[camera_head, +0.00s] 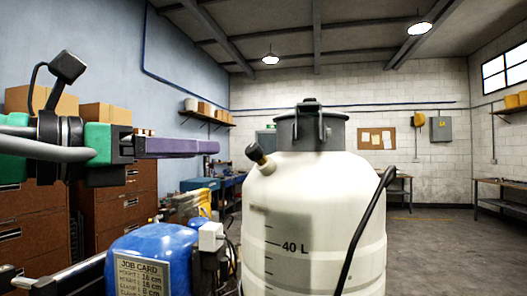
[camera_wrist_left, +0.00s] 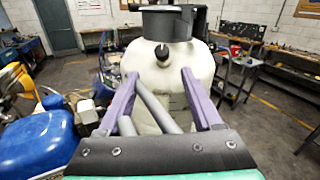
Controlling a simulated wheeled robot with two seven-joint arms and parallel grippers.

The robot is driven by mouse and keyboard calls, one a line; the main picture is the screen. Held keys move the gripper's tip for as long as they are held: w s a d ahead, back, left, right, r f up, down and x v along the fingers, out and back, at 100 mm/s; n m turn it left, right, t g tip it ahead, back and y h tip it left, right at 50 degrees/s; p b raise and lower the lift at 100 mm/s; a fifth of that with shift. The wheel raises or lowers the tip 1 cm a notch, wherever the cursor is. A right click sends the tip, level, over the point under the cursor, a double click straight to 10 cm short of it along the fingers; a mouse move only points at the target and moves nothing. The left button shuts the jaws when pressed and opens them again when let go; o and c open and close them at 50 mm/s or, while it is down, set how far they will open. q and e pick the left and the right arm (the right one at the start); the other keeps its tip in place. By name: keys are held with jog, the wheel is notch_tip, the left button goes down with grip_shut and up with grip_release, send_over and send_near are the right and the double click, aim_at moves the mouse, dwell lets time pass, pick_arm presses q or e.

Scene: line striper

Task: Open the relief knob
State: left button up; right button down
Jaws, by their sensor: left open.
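The relief knob (camera_head: 258,157) is a black cap on a pale stem, sticking out from the left shoulder of a white tank (camera_head: 320,215) marked 40 L. In the left wrist view the knob (camera_wrist_left: 162,52) faces me, below the tank's dark lid (camera_wrist_left: 167,22). My left gripper (camera_head: 214,146), with purple fingers, comes in from the left, and a gap shows between its tips and the knob in the head view. In the left wrist view the fingers (camera_wrist_left: 160,73) are spread and empty, with the knob beyond and between their tips. My right gripper is not in view.
A blue rounded unit (camera_head: 155,255) with a job card stands left of the tank, below my left arm. A black bent handle or hose (camera_head: 366,225) runs along the tank's right side. Brown drawer cabinets (camera_head: 125,195) stand at left. Open floor lies to the right.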

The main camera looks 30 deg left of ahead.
aim_at(250, 150)
pick_arm(q)
jog(key=p+x, duration=0.3)
jog(key=x, duration=0.9)
jog(key=shift+w+d+r+p, duration=0.1)
jog(key=shift+w+d+p, duration=0.15)
jog(key=shift+w+p, duration=0.15)
jog(key=shift+s, duration=0.15)
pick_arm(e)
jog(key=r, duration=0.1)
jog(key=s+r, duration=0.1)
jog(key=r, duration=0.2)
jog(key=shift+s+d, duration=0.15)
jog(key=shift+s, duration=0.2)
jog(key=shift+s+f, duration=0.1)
pick_arm(q)
jog(key=shift+c, duration=0.9)
grip_shut()
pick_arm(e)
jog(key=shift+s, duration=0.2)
